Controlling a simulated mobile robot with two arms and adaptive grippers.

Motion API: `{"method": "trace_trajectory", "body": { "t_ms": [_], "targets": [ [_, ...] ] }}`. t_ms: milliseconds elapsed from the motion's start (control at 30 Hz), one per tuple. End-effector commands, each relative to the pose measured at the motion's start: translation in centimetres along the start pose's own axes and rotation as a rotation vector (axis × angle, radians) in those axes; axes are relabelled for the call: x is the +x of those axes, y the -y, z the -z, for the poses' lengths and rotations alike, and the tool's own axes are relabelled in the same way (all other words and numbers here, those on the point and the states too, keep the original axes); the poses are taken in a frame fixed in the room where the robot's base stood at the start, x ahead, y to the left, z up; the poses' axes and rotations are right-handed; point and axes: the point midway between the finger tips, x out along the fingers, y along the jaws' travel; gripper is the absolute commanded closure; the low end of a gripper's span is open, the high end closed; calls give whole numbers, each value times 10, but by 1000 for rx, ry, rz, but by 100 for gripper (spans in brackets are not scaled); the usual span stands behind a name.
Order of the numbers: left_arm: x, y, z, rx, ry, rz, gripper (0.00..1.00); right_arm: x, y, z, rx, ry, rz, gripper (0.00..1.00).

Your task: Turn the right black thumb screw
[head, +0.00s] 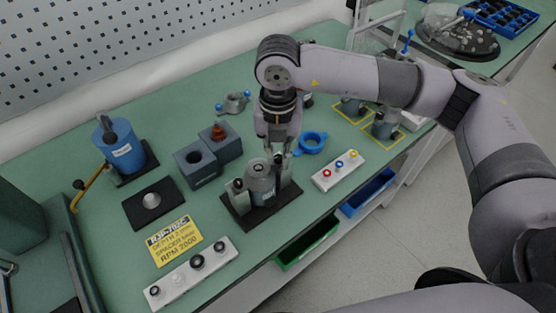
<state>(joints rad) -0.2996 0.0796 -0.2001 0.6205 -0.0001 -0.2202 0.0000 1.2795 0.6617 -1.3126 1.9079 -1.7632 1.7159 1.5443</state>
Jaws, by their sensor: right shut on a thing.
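The stator fixture has a black base plate (264,217) near the front edge of the green table. A grey metal cylinder (261,184) stands upright in its middle, between a left post (238,193) and a right post (286,175). My right gripper (282,151) points down over the right side of the fixture, with its fingers at the top of the right post. It is shut on what appears to be the right black thumb screw, which the fingers mostly hide. My left gripper is not in the picture.
A blue ring (312,142) lies close to the right of my gripper. A white strip with coloured rings (338,171) is farther right. Grey blocks (196,166) stand left of the fixture. A yellow label (174,241) and a white strip with black rings (192,275) lie front left.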

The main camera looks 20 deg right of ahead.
Motion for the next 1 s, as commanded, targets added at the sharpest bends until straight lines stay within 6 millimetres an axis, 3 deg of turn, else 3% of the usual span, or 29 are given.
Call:
{"method": "trace_trajectory", "body": {
  "t_ms": [33,300,900,933,1000],
  "targets": [
    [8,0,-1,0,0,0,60,4,0,-1,-29,3,-1,100],
    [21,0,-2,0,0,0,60,1,0,-1,-147,2,-1,100],
    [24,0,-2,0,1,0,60,-1,0,0,-187,1,0,100],
    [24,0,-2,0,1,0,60,-1,0,-1,-187,2,0,85],
    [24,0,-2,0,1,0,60,-1,0,0,-187,1,0,80]
  ]
}}
